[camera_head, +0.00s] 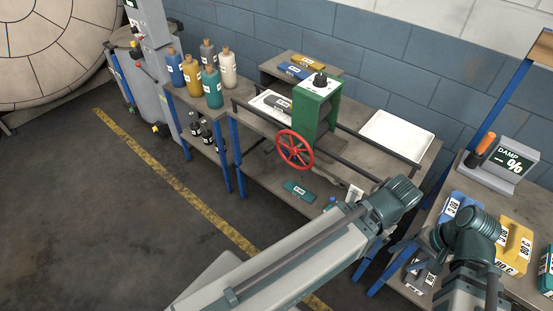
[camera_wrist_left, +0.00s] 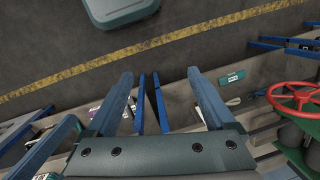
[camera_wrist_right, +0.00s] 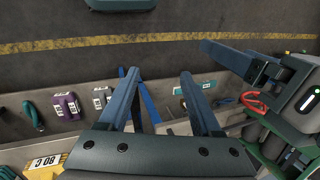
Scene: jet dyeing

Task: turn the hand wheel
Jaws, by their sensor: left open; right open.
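The red spoked hand wheel (camera_head: 295,149) is on the front of a green machine frame (camera_head: 318,108) on the workbench. In the left wrist view the wheel (camera_wrist_left: 297,97) is at the right edge, right of my left gripper (camera_wrist_left: 160,76). That gripper is open and empty, apart from the wheel. My right gripper (camera_wrist_right: 156,76) is open and empty, farther left of the wheel there. In the head view my arms hide most of both grippers.
A white tray (camera_head: 397,135) is on the bench right of the machine. Several bottles (camera_head: 211,84) stand on the left shelf. A teal labelled item (camera_head: 299,189) lies below the wheel. A damp meter (camera_head: 505,160) and a yellow container (camera_head: 514,243) stand at right. The floor left is clear.

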